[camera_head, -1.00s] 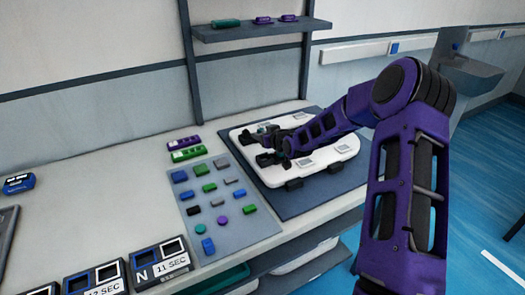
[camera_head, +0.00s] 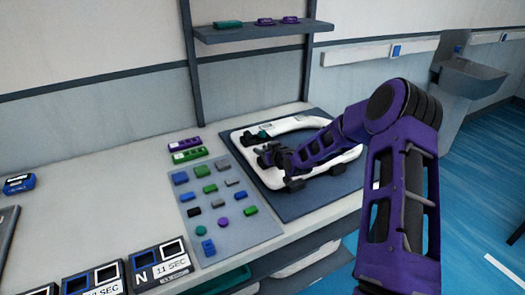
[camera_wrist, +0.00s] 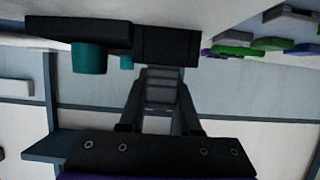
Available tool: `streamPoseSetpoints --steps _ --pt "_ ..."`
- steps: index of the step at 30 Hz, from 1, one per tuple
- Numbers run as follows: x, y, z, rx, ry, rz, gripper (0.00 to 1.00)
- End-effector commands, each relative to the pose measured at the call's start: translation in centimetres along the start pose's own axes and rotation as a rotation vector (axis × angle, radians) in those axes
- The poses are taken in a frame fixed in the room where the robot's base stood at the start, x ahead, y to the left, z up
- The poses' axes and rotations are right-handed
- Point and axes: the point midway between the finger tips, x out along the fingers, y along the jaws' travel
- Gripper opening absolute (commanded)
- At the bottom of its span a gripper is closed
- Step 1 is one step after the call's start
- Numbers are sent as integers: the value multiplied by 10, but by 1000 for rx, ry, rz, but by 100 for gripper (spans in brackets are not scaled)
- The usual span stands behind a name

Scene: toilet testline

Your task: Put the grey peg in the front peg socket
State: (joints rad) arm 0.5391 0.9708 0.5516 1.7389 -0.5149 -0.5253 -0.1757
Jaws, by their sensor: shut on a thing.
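My gripper (camera_wrist: 160,108) is shut on a grey piece (camera_wrist: 162,88), which I take to be the grey peg. Its far end meets or lies just in front of a black block (camera_wrist: 165,44). I cannot tell whether it is inside a socket. A teal cylinder (camera_wrist: 89,57) sticks out of the black block, with a smaller teal one beside it. In the head view my gripper (camera_head: 268,156) is low at the left end of the white seat-shaped part (camera_head: 292,123). A teal and black fitting (camera_head: 258,135) is just behind it. The sockets cannot be made out.
The white part lies on a dark mat (camera_head: 288,208). Left of it is a grey panel (camera_head: 237,240) with several coloured pieces. Purple (camera_head: 184,144) and green (camera_head: 188,155) blocks lie behind the panel. A shelf (camera_head: 262,32) hangs above the table's back.

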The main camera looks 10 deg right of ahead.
Motion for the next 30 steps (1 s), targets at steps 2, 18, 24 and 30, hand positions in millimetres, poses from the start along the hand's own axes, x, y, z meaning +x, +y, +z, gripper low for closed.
streamPoseSetpoints --steps 2,18,24,30 --pt "1 0 3 -1 0 0 0" --pt "2 0 4 0 0 0 62" --pt "1 0 2 0 0 0 62" --pt "-8 0 -11 1 0 0 62"
